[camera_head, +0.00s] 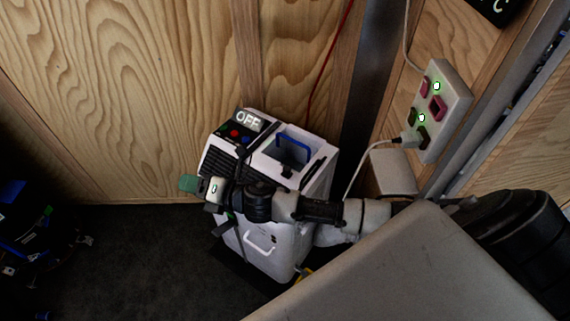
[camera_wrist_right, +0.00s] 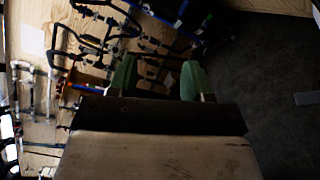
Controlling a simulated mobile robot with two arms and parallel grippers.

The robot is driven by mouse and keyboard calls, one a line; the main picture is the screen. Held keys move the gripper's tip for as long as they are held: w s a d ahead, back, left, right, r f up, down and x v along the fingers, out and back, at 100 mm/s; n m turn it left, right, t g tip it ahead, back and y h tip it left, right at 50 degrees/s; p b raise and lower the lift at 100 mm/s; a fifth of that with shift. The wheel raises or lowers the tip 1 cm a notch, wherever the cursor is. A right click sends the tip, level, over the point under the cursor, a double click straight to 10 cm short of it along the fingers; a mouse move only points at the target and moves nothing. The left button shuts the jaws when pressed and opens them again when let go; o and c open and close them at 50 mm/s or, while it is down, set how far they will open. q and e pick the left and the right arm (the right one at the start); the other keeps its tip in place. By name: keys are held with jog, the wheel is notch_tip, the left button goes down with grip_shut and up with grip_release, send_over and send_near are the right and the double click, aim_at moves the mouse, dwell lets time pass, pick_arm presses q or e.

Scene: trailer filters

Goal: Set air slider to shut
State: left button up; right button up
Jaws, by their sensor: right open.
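A white machine (camera_head: 268,240) stands on the dark floor against the wooden wall. Its top has a panel reading OFF (camera_head: 247,121), a red and a blue button, and a blue handle (camera_head: 293,149) in a recess. A small black part (camera_head: 316,168) lies on its top right edge; I cannot tell if it is the air slider. My right arm crosses in front of the machine. My right gripper (camera_head: 190,184) is at its left side, with green fingertips. In the right wrist view the gripper (camera_wrist_right: 157,82) is open with nothing between the fingers. My left gripper is not seen.
A power strip (camera_head: 440,108) with lit switches and a plugged-in white cable is on the wall at right. A red cable (camera_head: 322,75) runs down the wall. Dark equipment (camera_head: 30,220) stands at far left. Pipes (camera_wrist_right: 100,40) show in the wrist view.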

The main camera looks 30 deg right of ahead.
jog(key=w+n+g+y, duration=0.1)
jog(key=n+g+y, duration=0.15)
jog(key=n, duration=0.45)
jog(key=n+g+h, duration=0.9)
jog(key=n+g, duration=0.3)
jog(key=n, duration=0.7)
send_near(287, 168)
jog(key=b+x, duration=0.5)
jog(key=x, duration=0.3)
jog(key=shift+f, duration=0.4)
jog(key=shift+c, duration=0.2)
jog(key=shift+a, duration=0.1)
grip_shut()
